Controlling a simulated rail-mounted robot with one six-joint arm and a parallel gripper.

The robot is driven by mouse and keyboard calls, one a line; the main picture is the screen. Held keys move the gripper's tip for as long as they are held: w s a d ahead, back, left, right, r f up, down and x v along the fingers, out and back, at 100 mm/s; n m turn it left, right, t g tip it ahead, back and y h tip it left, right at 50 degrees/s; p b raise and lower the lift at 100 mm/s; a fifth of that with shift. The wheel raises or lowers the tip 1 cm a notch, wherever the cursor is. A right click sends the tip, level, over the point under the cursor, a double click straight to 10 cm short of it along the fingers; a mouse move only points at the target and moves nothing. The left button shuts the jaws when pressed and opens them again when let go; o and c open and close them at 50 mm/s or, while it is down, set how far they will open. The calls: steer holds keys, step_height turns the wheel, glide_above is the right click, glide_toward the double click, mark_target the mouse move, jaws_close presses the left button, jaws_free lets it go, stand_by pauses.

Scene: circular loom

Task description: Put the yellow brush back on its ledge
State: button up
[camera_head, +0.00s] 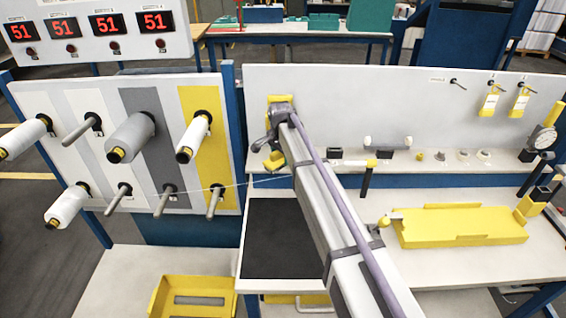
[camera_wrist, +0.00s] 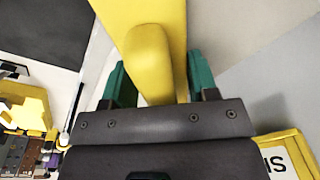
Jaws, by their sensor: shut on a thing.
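The yellow brush (camera_wrist: 150,60) is between the teal fingers of my gripper (camera_wrist: 157,78) in the wrist view. The gripper is shut on its rounded yellow body, and a broad yellow surface extends behind it to the top edge. In the head view my arm hides most of the gripper; a yellow piece (camera_head: 274,161) shows at the arm's end, in front of the white back panel. A narrow white ledge (camera_head: 330,158) with small items runs along the foot of that panel. I cannot tell which spot on it belongs to the brush, or whether the brush touches anything.
A yellow tray (camera_head: 455,226) lies on the right bench, and a yellow bin (camera_head: 190,298) stands at lower left. A rack of spools (camera_head: 132,135) is to the left, with a thin thread running from it toward my arm. Yellow tags (camera_head: 489,103) hang on the panel. The dark mat (camera_head: 275,240) is clear.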

steer(key=shift+r, duration=0.2)
steer(key=shift+f, duration=0.25)
steer(key=o, duration=1)
steer(key=shift+c, duration=0.2)
steer(key=r+p, duration=0.4)
steer(key=s+r+p, duration=0.1)
steer(key=r+p, duration=0.7)
steer(key=shift+s+a+r, duration=0.15)
steer(key=shift+a+r, duration=0.05)
steer(key=shift+r, duration=0.2)
steer(key=shift+f, duration=0.2)
